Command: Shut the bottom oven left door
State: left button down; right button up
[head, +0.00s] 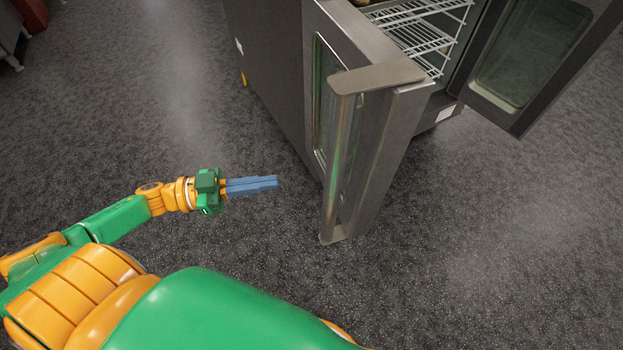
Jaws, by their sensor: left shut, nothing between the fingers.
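The oven's left door (386,128) stands open in the middle of the head view, swung out toward me, with a window and a long upright metal handle (341,165) along its free edge. The oven body (265,62) is behind it. My left gripper (276,182) is shut and empty. It points right toward the door and appears to be left of the handle, with a gap of floor showing between them. My right gripper is not in view.
The oven's right door (530,58) also stands open at the upper right. White wire racks (420,30) show inside the oven. Dark speckled floor (480,230) is clear in front and to both sides. A metal-legged unit (10,40) is at the far upper left.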

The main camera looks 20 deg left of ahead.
pick_arm(q)
jog(key=x, duration=0.9)
jog(key=shift+d+r, duration=0.1)
jog(key=shift+d, duration=0.05)
